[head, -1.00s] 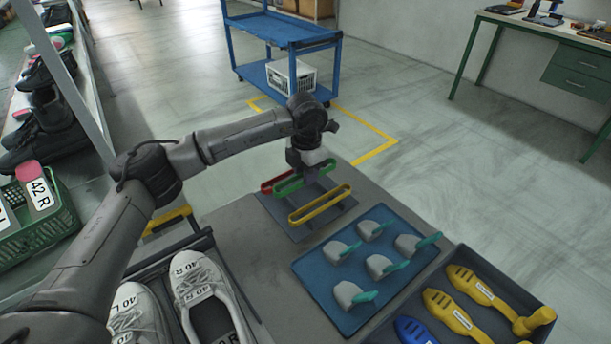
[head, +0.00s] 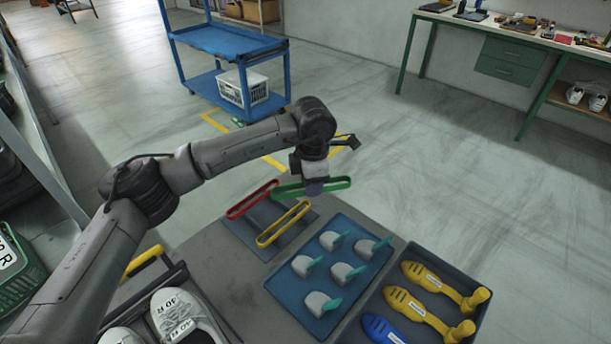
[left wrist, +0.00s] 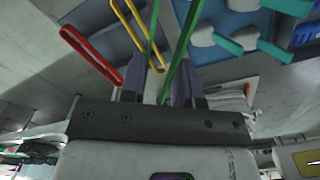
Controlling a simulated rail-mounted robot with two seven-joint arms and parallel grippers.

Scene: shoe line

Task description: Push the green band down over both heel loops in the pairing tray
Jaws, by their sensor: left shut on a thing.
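My left gripper (head: 313,187) is shut on the green band (head: 341,184) and holds it above the back right of the dark band rack. In the left wrist view the green band (left wrist: 181,50) runs up from between the fingers (left wrist: 163,88). A pair of white shoes stands at the bottom left of the head view in a dark tray (head: 205,291). The right shoe (head: 182,312) has a "40 R" label; the other shoe (head: 121,336) is partly cut off. I cannot make out the heel loops. My right gripper is out of view.
A red band (head: 250,201) and a yellow band (head: 284,223) are at the rack (head: 240,229). To the right are a blue mat (head: 292,297) with several grey pieces with teal tabs, and a dark tray (head: 478,322) of yellow and blue shoe forms. Grey bench surface (head: 222,266) is clear between.

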